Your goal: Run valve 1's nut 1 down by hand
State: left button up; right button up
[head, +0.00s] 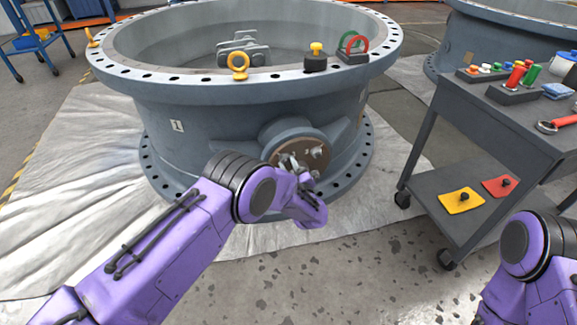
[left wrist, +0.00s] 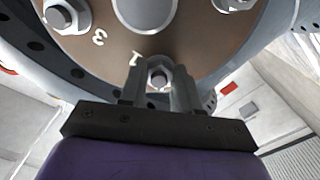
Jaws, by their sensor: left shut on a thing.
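Valve 1 (head: 215,135) is a large grey ring body with a "1" label on its side. Its brown round cover plate (head: 318,152) faces me. In the left wrist view the plate (left wrist: 185,50) carries the marks "1" and "3". My left gripper (head: 290,163) reaches the plate. In the left wrist view its fingers (left wrist: 159,68) are shut on nut 1 (left wrist: 158,80), beside the "1" mark, one finger on each side. Other nuts (left wrist: 62,16) sit farther round the plate. My right arm shows at lower right in the head view, but its gripper is out of view.
A dark trolley (head: 470,140) stands at right, with coloured parts on top and a yellow plate (head: 461,201) and a red plate (head: 500,186) on its lower shelf. A second valve body (head: 480,35) is behind it. The floor between valve and trolley is clear.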

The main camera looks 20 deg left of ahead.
pick_arm(q)
jog(key=shift+s+f, duration=0.1)
jog(key=shift+f, duration=0.1)
jog(key=o, duration=1.1)
jog(key=shift+c, duration=0.2)
jog(key=shift+r, duration=0.15)
jog(key=p+v, duration=0.3)
jog(key=v, duration=0.7)
jog(key=shift+s+d, duration=0.2)
